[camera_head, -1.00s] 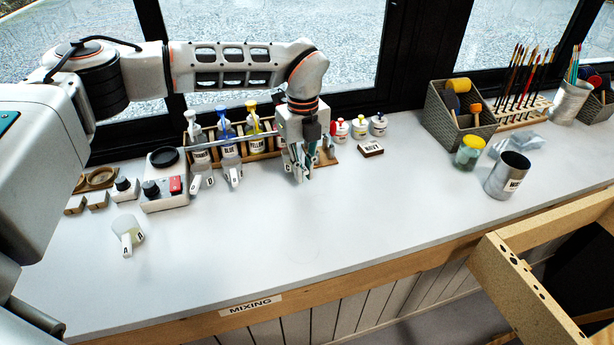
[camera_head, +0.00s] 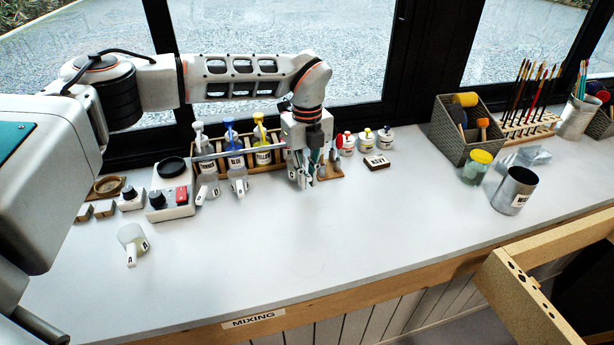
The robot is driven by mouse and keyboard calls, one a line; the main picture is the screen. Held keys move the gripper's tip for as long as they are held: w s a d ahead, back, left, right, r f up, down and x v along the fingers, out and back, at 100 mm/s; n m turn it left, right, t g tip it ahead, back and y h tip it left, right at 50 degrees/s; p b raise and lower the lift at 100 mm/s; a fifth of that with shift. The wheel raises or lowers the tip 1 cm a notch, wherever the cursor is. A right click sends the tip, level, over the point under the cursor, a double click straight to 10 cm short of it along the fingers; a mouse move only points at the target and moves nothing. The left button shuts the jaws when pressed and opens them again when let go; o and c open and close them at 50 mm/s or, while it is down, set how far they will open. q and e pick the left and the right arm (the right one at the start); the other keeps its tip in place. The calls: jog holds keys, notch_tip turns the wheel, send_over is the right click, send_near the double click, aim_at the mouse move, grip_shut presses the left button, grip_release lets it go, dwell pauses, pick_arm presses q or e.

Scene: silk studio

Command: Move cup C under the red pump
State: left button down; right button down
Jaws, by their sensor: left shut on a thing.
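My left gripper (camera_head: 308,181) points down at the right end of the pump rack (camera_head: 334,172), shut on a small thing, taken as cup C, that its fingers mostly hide. I cannot read a C on it. The rack shows white (camera_head: 200,133), blue (camera_head: 231,136) and yellow (camera_head: 261,134) pumps. The place right of the yellow pump is behind my gripper, so the red pump is hidden and I cannot tell exactly how the cup lies under it. One clear cup (camera_head: 207,183) stands before the white pump and another (camera_head: 238,178) before the blue. My right gripper is not in view.
A cup marked A (camera_head: 130,236) stands alone at the left front. A scale-like box (camera_head: 171,198) with a red button is left of the rack. Small capped bottles (camera_head: 366,138) and a label block (camera_head: 377,163) are to the right. The counter's front middle is clear.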

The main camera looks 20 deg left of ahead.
pick_arm(q)
jog(key=shift+f, duration=0.5)
jog(key=c, duration=2)
grip_release()
jog(key=shift+c, duration=0.2)
